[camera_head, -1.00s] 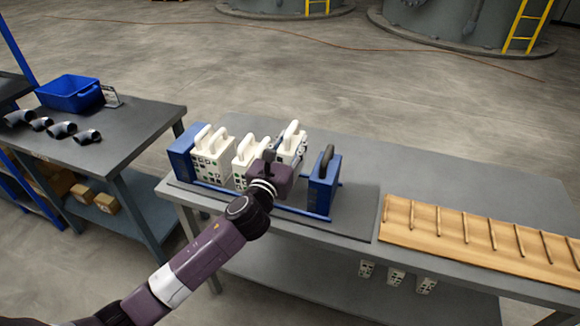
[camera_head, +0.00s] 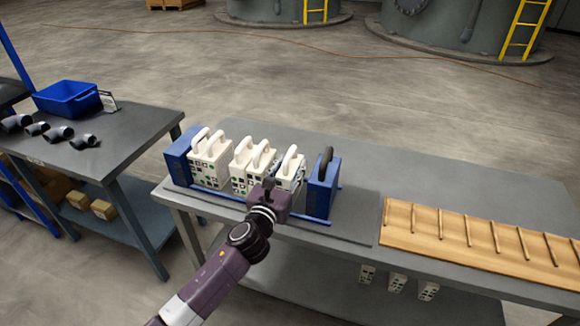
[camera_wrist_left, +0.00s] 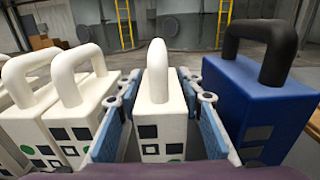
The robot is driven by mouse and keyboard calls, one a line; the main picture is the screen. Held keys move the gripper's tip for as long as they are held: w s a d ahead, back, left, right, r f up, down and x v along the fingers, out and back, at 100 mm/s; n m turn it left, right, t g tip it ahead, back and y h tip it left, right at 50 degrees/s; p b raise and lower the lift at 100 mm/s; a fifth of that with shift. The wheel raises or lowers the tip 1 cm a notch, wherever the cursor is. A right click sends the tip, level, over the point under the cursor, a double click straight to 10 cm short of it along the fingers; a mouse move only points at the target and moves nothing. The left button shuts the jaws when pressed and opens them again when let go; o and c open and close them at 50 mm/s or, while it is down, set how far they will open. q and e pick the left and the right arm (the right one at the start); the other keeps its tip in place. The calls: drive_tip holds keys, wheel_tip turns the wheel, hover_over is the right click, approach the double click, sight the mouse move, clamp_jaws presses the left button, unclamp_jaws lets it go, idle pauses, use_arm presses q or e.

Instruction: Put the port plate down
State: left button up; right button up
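The port plate (camera_head: 290,172), white with an arched handle and small dark and green squares, stands upright in the filter press (camera_head: 322,221), left of the blue end plate with the black handle (camera_head: 322,180). In the left wrist view the port plate (camera_wrist_left: 160,132) stands between the blue-padded fingers of my left gripper (camera_wrist_left: 158,110). The fingers look spread, with narrow dark gaps beside the plate. In the head view my left gripper (camera_head: 268,190) is at the near side of the press, partly hiding the plates. My right gripper is not in view.
Other white plates (camera_head: 208,165) stand in the press by the left blue end plate (camera_head: 178,160). A wooden rack with dowels (camera_head: 480,240) lies on the bench at right. More white plates (camera_head: 397,282) hang below. A side table holds a blue bin (camera_head: 68,100) and dark pipe elbows.

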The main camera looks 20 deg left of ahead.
use_arm(q)
drive_tip(key=o, duration=0.3)
drive_tip(key=shift+o, duration=0.2)
drive_tip(key=shift+r, duration=0.1)
drive_tip(key=s, duration=1.2)
drive_tip(key=shift+a+b, duration=0.2)
drive_tip(key=shift+b, duration=0.15)
